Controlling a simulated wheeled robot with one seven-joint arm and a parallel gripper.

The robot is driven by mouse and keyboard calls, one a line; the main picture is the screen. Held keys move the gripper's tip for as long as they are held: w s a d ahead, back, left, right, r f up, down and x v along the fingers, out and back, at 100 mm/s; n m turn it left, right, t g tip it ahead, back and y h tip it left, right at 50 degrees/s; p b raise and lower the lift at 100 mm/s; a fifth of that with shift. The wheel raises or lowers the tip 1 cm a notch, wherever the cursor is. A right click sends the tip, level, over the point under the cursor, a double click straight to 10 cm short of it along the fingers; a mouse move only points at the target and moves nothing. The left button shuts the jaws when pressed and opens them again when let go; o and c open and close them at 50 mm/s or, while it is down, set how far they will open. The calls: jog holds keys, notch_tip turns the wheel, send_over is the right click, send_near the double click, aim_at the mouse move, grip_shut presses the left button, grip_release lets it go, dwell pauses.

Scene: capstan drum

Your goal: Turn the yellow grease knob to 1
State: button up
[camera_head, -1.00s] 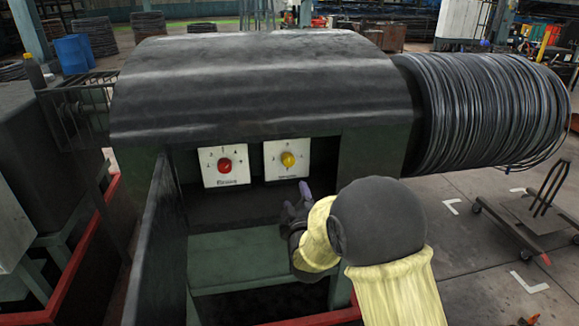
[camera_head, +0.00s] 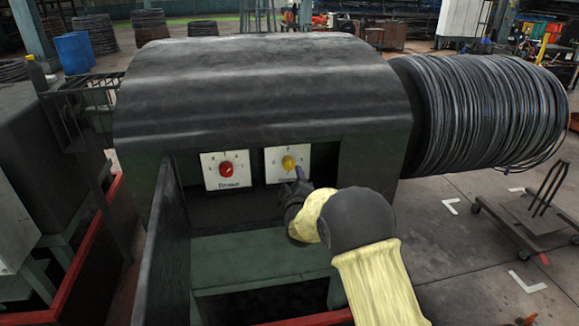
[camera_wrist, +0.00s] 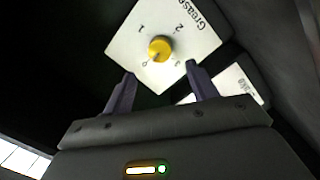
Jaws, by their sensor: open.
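The yellow grease knob (camera_head: 289,163) sits on a white plate (camera_head: 273,177) on the machine's front, under the dark hood. In the wrist view the yellow knob (camera_wrist: 160,48) is on the plate (camera_wrist: 128,40) marked Grease, with 0, 1, 2 and 3 around it. A dark mark on the knob seems to point toward the 0. My gripper (camera_head: 299,180) is just below and right of the plate in the head view. In the wrist view my gripper (camera_wrist: 160,80) is open and empty, its two fingers short of the knob and apart from it.
A red knob (camera_head: 226,169) on its own white plate is to the left. Part of another white plate (camera_wrist: 238,85) shows in the wrist view. The dark hood (camera_head: 260,90) overhangs the plates. A wire-wound drum (camera_head: 490,110) stands at the right.

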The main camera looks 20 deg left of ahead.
aim_at(289, 166)
jog(key=p+x, duration=0.1)
jog(key=x, duration=0.3)
jog(key=shift+w, duration=0.2)
jog(key=shift+a+p+x, duration=0.2)
jog(key=shift+p+x, duration=0.1)
jog(key=shift+x, duration=1.15)
jog(key=shift+s, duration=0.2)
jog(key=shift+c, duration=0.5)
jog(key=shift+d, duration=0.1)
jog(key=c, duration=0.9)
